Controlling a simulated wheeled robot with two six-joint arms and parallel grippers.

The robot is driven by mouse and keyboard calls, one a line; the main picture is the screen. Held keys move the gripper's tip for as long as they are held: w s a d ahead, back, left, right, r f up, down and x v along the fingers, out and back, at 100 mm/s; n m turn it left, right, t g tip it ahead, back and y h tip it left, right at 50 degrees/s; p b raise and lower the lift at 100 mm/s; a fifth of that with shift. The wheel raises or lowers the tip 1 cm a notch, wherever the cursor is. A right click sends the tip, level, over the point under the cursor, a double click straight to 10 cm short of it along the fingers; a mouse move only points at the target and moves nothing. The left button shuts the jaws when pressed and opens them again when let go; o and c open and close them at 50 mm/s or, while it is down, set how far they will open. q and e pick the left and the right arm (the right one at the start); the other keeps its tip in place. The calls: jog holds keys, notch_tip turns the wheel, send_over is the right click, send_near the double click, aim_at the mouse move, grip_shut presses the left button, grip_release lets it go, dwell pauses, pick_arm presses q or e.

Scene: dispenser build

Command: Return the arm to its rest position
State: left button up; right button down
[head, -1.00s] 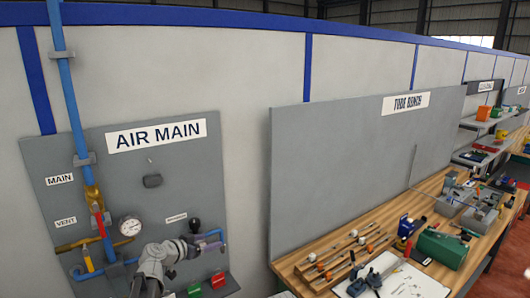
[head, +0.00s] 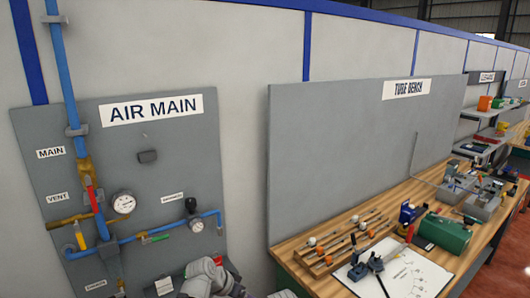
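One of my arms shows as pale grey and dark links at the bottom edge, below the AIR MAIN panel (head: 165,185). No gripper fingers can be made out on it, and the rest of it is cut off by the frame. No other gripper shows. The arm stands in front of the lowest part of the panel and hides some of what is there. The blue pipe branch with a black knob (head: 191,205) and a green-handled valve (head: 155,239) are clear of the arm.
The panel carries a round gauge (head: 123,203), a red-handled valve (head: 92,198) and a yellow-handled valve (head: 79,236).

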pick_arm(q)
jog(key=s+f+n+g+y+b, duration=0.2)
jog(key=s+f+g+y+b, duration=0.2)
jog(key=s+f, duration=0.9)
jog(key=s+y+b, duration=0.3)
jog(key=s, duration=0.1)
jog(key=shift+s+a+f+n+b, duration=0.3)
jog(key=shift+a+n+b, duration=0.05)
jog(key=shift+n, duration=0.05)
pick_arm(e)
notch_tip(320, 180, down, 10)
jog(key=shift+r, duration=0.15)
pick_arm(q)
jog(key=shift+w, duration=0.1)
dwell(0.4)
